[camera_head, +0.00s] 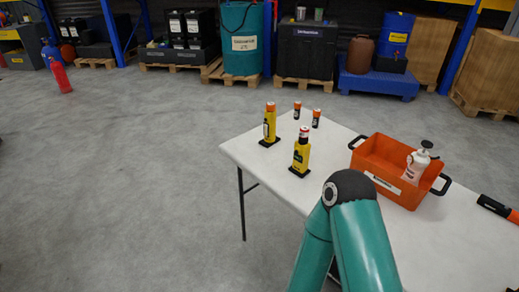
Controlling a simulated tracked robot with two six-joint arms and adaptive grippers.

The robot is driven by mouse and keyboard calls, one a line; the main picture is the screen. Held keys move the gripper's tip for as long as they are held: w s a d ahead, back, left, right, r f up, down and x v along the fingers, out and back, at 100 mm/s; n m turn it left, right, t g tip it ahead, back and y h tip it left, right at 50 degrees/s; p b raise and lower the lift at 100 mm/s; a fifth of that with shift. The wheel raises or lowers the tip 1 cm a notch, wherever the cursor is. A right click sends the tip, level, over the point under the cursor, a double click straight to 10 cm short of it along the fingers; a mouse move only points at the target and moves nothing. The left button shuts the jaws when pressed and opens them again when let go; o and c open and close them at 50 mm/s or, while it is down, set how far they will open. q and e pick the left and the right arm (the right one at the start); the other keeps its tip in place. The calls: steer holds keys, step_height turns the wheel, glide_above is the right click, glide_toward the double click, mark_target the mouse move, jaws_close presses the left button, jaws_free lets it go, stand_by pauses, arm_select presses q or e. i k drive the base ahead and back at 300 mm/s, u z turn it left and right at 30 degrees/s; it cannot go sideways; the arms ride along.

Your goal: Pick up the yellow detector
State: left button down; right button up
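Two yellow upright devices stand on black bases on the white table. The rear one (270,124) has an orange top and stands near the table's left edge. The front one (301,157) has a darker, reddish top and stands closer to me. I cannot tell from their looks which is the yellow detector. Neither is held. A teal arm link of mine with a dark joint rises in front of the table, to the right of the front device and apart from it in the picture. Neither of my grippers shows.
The white table (440,245) also bears an orange crate (398,192) with a white bottle (416,167), two small orange-topped cylinders (316,118) at the back, and a black-and-orange torch-like item (497,209) at right. A red extinguisher (60,76) stands on open floor at far left.

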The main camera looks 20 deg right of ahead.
mark_target(300, 167)
steer(key=z, duration=0.05)
steer(key=i, duration=1.2)
steer(key=z, duration=0.75)
